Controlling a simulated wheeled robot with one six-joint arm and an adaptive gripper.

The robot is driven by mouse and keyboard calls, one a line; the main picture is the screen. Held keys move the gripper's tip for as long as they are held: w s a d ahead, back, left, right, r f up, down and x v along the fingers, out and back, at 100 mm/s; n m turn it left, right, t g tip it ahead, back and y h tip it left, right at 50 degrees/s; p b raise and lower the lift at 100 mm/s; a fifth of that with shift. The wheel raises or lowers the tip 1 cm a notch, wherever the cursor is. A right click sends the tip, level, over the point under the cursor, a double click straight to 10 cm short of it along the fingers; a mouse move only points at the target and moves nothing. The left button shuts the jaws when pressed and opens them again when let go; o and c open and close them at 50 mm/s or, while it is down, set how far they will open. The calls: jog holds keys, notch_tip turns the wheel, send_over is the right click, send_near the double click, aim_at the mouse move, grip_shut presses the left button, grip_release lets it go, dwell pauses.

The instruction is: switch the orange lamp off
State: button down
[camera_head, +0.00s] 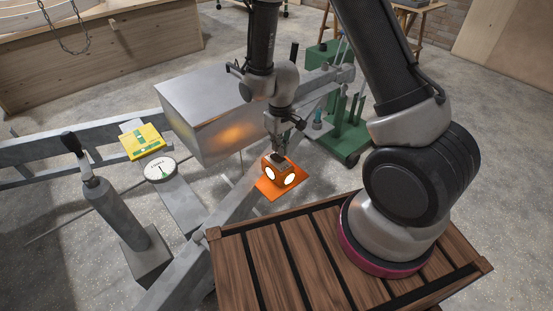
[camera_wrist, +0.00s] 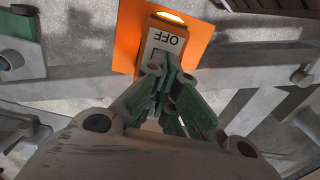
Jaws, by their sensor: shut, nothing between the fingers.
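The orange lamp (camera_head: 266,189) sits on a grey metal beam near the middle of the head view, and its round faces glow bright. In the wrist view the orange lamp (camera_wrist: 128,38) shows a white plate marked OFF (camera_wrist: 173,40), seen upside down, with a bright lit spot beyond it. My gripper (camera_head: 279,155) points down at the lamp's top from above. In the wrist view my gripper (camera_wrist: 166,65) is shut and empty, its tips at the near edge of the OFF plate. The tips hide part of the plate, and I cannot tell whether they touch it.
A large grey metal box (camera_head: 210,105) stands behind and left of the lamp. A yellow box (camera_head: 142,141) and a round dial (camera_head: 160,169) lie to the left, near an upright post (camera_head: 120,215). A green stand (camera_head: 345,135) is behind right.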

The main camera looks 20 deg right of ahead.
aim_at(279, 159)
jog(key=shift+f, duration=1.5)
dwell(0.5)
jog(key=shift+r, duration=3.5)
jog(key=s+d+r+m+t, duration=0.1)
jog(key=s+d+r, duration=0.4)
jog(key=r, duration=0.5)
jog(key=s+d+r+m+t, duration=0.2)
jog(key=s+d+r, duration=0.3)
jog(key=s+r, duration=0.3)
jog(key=s+d+r+m+t, duration=0.1)
jog(key=s+d+r, duration=0.4)
jog(key=r, duration=0.8)
jog(key=shift+s+r+m, duration=0.25)
jog(key=shift+s+m, duration=0.05)
jog(key=shift+s, duration=0.7)
